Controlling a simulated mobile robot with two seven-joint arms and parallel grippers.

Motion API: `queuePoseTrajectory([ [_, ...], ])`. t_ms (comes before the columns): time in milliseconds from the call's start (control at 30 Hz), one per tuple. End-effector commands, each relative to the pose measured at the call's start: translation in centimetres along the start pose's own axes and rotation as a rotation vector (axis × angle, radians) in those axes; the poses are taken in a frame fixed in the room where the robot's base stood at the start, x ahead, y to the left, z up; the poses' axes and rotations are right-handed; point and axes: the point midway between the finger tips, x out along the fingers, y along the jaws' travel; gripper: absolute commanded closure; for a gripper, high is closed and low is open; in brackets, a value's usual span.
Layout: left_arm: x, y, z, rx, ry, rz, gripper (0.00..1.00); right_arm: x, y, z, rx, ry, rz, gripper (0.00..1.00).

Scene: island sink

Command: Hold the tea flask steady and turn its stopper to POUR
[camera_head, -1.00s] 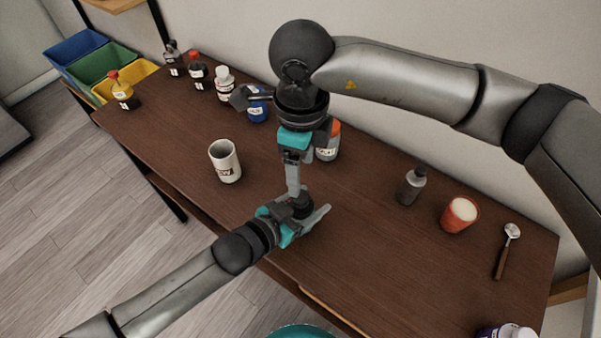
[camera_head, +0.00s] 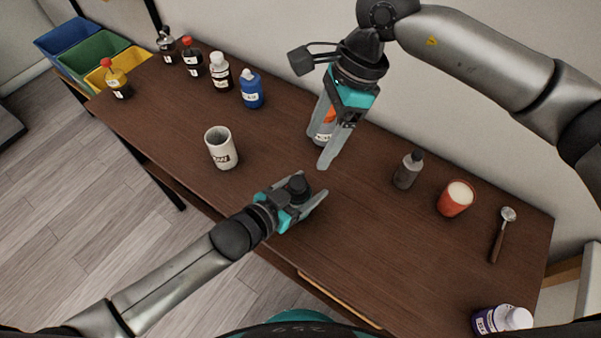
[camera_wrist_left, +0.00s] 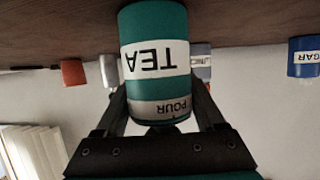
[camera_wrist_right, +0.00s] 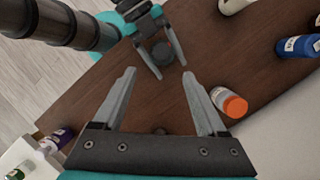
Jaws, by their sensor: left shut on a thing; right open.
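The tea flask (camera_wrist_left: 155,22) is a teal cylinder with a white TEA label and a grey band reading POUR, seen upside down in the left wrist view. My left gripper (camera_head: 316,203) is shut around the flask, which stands on the table; its round black stopper (camera_head: 298,187) shows on top in the head view. My right gripper (camera_head: 322,150) is open and empty, above the table and apart from the stopper. In the right wrist view, the stopper (camera_wrist_right: 163,52) lies beyond my open right fingers (camera_wrist_right: 158,85). Which mark the stopper points to cannot be told.
An orange-capped bottle (camera_wrist_right: 230,102) stands near the right gripper, partly hidden in the head view. A white mug (camera_head: 221,150) is left of the flask. A dark bottle (camera_head: 408,170), red cup (camera_head: 456,198) and spoon (camera_head: 502,235) are to the right. Several bottles line the back left.

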Motion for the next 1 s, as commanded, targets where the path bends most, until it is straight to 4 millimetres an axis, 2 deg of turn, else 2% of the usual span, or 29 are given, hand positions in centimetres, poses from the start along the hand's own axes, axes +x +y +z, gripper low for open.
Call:
queuePoseTrajectory([
  [200, 0.0, 0.1, 0.1, -0.001, -0.002, 0.001, 0.91, -1.0, -0.1, -0.7, -0.108, -0.062, -0.013, 0.26],
  [367, 0.0, 0.1, 0.1, -0.001, -0.002, 0.001, 0.91, -0.2, -0.1, -0.7, -0.128, -0.073, -0.014, 0.26],
  [467, 0.0, 0.1, 0.1, -0.001, -0.002, 0.001, 0.91, 1.2, -0.1, -0.6, -0.128, -0.072, -0.011, 0.26],
  [800, 0.0, 0.1, 0.1, -0.001, -0.002, 0.001, 0.91, 7.9, -0.2, -0.1, -0.127, -0.072, -0.012, 0.26],
  [1000, 0.0, 0.0, 0.1, -0.001, -0.002, 0.001, 0.91, 10.3, -0.2, 0.1, -0.126, -0.071, -0.014, 0.26],
])
